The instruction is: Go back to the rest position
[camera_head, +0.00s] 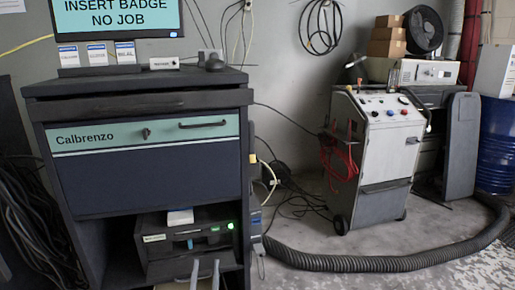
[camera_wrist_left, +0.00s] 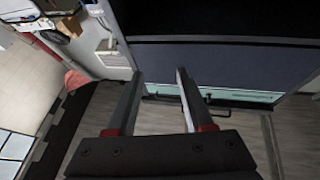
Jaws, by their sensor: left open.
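My left gripper (camera_head: 205,266) shows at the bottom edge of the head view, in front of the lower shelf of the dark cabinet. Its two pale fingers point up and stand apart with nothing between them. In the left wrist view the open fingers (camera_wrist_left: 160,74) frame a dark blue panel and a teal strip with a handle. No contact with the cabinet shows. The rest of my left arm is out of the head view. My right gripper is in neither view.
The cabinet has a teal drawer front (camera_head: 210,130), closed. A printer-like box (camera_head: 160,245) with a green light sits on its lower shelf. A monitor (camera_head: 115,18) stands on top. A wheeled grey machine (camera_head: 385,155) stands right, with a black hose (camera_head: 350,263) across the floor.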

